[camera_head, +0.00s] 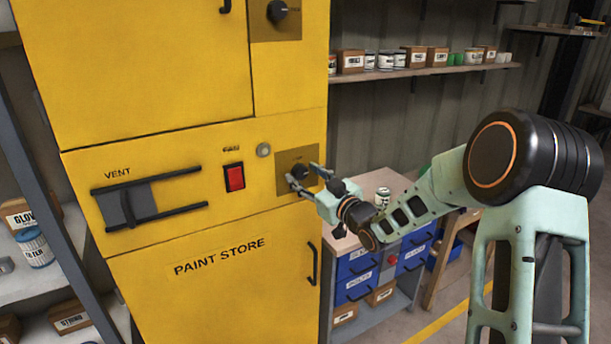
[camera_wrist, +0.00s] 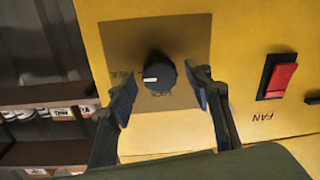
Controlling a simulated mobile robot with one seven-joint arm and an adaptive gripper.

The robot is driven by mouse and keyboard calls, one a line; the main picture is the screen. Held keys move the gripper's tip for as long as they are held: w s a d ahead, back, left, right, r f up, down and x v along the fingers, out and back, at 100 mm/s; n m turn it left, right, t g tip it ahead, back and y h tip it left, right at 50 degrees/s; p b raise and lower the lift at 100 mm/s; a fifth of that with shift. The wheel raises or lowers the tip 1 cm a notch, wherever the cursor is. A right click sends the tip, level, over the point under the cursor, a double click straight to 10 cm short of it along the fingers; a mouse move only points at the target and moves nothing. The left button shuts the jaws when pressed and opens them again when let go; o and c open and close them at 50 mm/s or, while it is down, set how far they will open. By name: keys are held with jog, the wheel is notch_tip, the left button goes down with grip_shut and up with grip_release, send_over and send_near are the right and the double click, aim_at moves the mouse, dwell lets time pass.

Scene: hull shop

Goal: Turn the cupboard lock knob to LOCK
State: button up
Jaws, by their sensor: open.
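The black round knob (camera_head: 299,172) sits on a brown plate on the yellow cupboard (camera_head: 215,285), right of the red switch. In the wrist view the knob (camera_wrist: 160,73) shows whole, its white mark pointing left in that picture. Dark lettering beside and below it is partly covered and not fully readable. My gripper (camera_head: 305,176) is at the plate in front of this knob. In the wrist view my gripper (camera_wrist: 160,90) is open, one finger on each side of the knob, with visible gaps; no grip on it shows.
A red fan switch (camera_head: 234,177), a round grey button (camera_head: 263,150) and the vent slider (camera_head: 130,204) share the panel. Another black knob (camera_head: 277,12) sits higher. A workbench with blue drawers (camera_head: 357,265) stands right of the cupboard, below my arm. A shelf (camera_head: 425,72) holds boxes and tins.

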jog(key=shift+c, duration=0.5)
jog(key=c, duration=1)
jog(key=shift+f+n+b, duration=0.15)
jog(key=shift+n+b, duration=0.15)
jog(key=shift+b, duration=0.4)
jog(key=n+b, duration=0.1)
jog(key=b, duration=0.1)
jog(key=n+b, duration=0.1)
jog(key=b, duration=0.2)
jog(key=shift+f+n, duration=0.25)
jog(key=shift+n, duration=0.05)
jog(key=n+b, duration=0.4)
jog(key=b, duration=0.3)
jog(key=n+b, duration=0.5)
jog(key=b, duration=0.1)
jog(key=shift+r+n+h, duration=0.15)
jog(key=shift+n+h, duration=0.15)
jog(key=shift+h, duration=0.1)
jog(key=n+b, duration=0.4)
jog(key=shift+s+r+n+b, duration=0.1)
jog(key=shift+r+n+b, duration=0.05)
jog(key=shift+n+b, duration=0.15)
jog(key=shift+r, duration=0.1)
